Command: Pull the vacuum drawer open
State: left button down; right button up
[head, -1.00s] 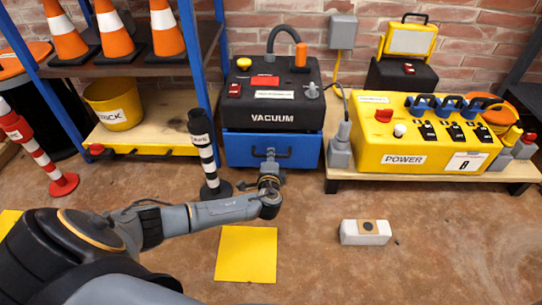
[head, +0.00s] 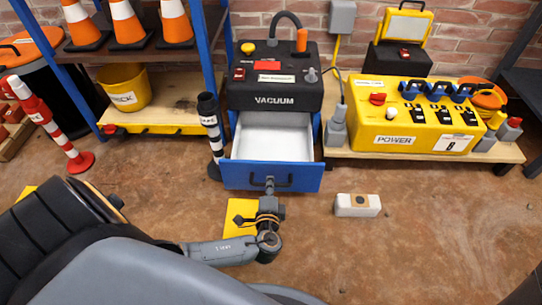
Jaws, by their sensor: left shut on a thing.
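The vacuum unit (head: 274,84) is a black box with a grey hose, labelled VACUUM, standing against the brick wall. Its blue-fronted drawer (head: 240,176) is pulled out towards me, and its white inside (head: 274,136) shows empty. The drawer's dark handle (head: 286,182) is on the front face. My left gripper (head: 269,187) is at the middle of the handle and shut on it. The fingertips are small and partly merge with the handle. My right gripper is not in view.
A yellow POWER box (head: 415,125) stands on a low wooden platform at right. A white block (head: 357,205) lies on the floor, right of the drawer. A black-and-white post (head: 210,124) stands close at the drawer's left. A yellow floor mat (head: 238,216) lies partly under my left arm.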

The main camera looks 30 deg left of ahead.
pick_arm(q)
jog(key=shift+f+v, duration=0.2)
jog(key=shift+v, duration=1.3)
jog(key=c, duration=1.4)
grip_release()
